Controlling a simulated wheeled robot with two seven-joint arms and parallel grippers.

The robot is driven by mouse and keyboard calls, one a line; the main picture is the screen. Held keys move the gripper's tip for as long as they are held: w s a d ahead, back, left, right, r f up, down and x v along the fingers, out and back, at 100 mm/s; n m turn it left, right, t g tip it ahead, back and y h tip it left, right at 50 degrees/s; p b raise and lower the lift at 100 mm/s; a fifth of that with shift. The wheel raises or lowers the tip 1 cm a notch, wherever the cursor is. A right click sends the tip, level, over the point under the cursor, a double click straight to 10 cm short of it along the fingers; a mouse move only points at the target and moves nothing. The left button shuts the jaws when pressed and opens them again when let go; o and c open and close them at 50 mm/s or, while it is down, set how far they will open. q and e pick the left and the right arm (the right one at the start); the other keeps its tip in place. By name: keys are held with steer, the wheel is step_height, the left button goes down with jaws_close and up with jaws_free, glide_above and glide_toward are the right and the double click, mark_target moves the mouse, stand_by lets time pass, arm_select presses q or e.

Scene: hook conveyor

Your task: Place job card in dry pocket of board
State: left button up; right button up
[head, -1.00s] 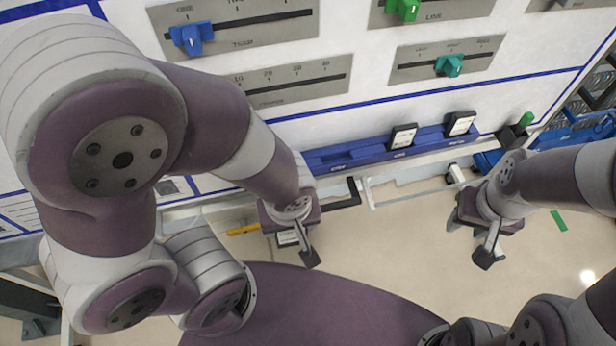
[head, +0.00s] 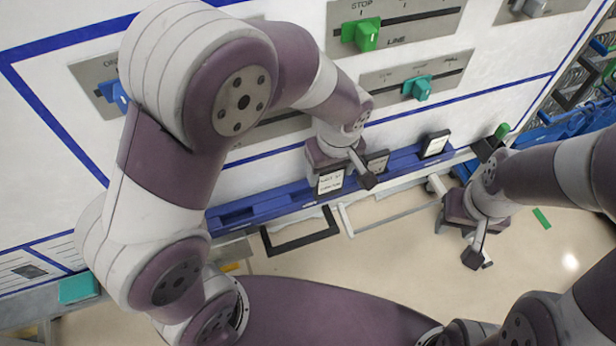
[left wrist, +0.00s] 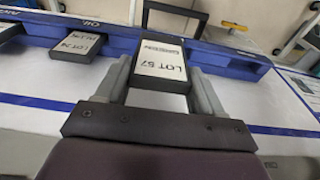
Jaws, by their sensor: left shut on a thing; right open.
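A job card (head: 330,182) in a black frame is held by my left gripper (head: 347,180). The left wrist view shows the card (left wrist: 160,62) between the two fingers, its white face marked "LOT 57". It is in front of the blue pocket rail (head: 265,204) along the board's (head: 290,158) lower edge; I cannot tell whether it touches the rail. Empty slots show in the rail to the left of the card in the head view. I cannot read which pocket is the dry one. My right gripper (head: 460,238) is open and empty, below the rail's right end.
Two other framed cards stand in the rail to the right, one (head: 377,163) close beside my left gripper and one (head: 436,144) further right. A black rectangular frame (head: 300,244) juts out below the rail. Sliders, including a green one (head: 362,34), sit higher on the board.

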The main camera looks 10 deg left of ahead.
arm_select(q)
steer(key=a+f, duration=0.1)
steer(key=f, duration=0.1)
steer(key=w+a+f, duration=0.1)
steer(key=a+f, duration=0.1)
steer(key=f, duration=0.1)
steer(key=a+f+p, duration=0.1)
steer(key=a+f, duration=0.1)
steer(key=shift+w+f, duration=0.4)
steer(key=o, duration=1)
steer(key=shift+r, duration=0.1)
steer(key=shift+o, duration=0.2)
